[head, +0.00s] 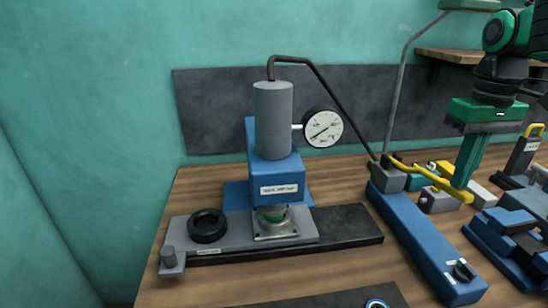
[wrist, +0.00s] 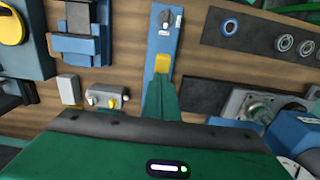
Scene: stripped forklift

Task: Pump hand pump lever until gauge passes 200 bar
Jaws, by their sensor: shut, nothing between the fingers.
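The hand pump (head: 425,245) is a long blue body with a grey block (head: 388,178) at its far end. Its yellow lever (head: 428,178) slopes down to the right from that block. My green gripper (head: 461,184) is shut and empty, its fingertips pointing down at the lever's outer end. In the wrist view the fingertips (wrist: 162,80) meet the yellow lever end (wrist: 162,63); I cannot tell whether they touch it. The round white gauge (head: 323,127) is on the grey cylinder (head: 273,120); its needle points lower left, and the numbers are too small to read.
A blue press (head: 276,170) stands left of the pump, joined to it by a black hose (head: 335,95). A black ring (head: 207,226) lies on the grey plate at left. Blue and grey parts (head: 505,240) crowd the bench right of the pump. A small valve block (wrist: 105,96) is beside the gripper.

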